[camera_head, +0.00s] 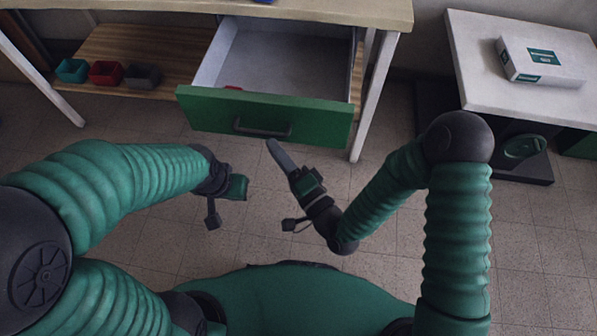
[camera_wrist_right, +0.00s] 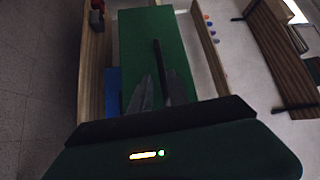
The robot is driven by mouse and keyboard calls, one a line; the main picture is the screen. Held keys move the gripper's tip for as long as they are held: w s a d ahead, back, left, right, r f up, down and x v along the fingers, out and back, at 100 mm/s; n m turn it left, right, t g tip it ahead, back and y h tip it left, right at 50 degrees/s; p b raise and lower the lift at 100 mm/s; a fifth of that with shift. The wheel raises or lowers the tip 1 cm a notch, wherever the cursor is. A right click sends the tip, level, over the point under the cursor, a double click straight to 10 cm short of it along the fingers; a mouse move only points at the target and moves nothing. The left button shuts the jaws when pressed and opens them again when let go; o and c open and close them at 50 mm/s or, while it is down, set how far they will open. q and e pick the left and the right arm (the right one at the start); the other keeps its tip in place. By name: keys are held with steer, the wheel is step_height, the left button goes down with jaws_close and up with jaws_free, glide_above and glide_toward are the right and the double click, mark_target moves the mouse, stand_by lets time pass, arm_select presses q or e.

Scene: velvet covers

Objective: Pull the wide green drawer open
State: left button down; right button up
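The wide green drawer (camera_head: 325,122) under the wooden bench is pulled well out, and its pale inside shows. Its dark bar handle (camera_head: 262,129) is on the green front; in the right wrist view the handle (camera_wrist_right: 163,62) stands out from the green panel. My right gripper (camera_head: 271,146) is just in front of the handle, near its right end. In the right wrist view its fingers (camera_wrist_right: 158,92) are apart, with the handle's near end by the right finger; whether they touch is unclear. My left gripper (camera_head: 238,187) is away from the drawer, left of the right one; its fingers are hard to make out.
A small red thing (camera_head: 233,88) lies in the drawer. Teal (camera_head: 72,71), red (camera_head: 106,73) and grey (camera_head: 143,76) bins stand on the lower shelf (camera_head: 170,45). A white table (camera_head: 480,50) with a box (camera_head: 540,62) is at right. The floor below the drawer is clear.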

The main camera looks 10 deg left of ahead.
steer(key=p+v, duration=0.4)
steer(key=v, duration=0.6)
steer(key=shift+s+d, duration=0.2)
steer(key=shift+d, duration=0.15)
steer(key=shift+f, duration=0.2)
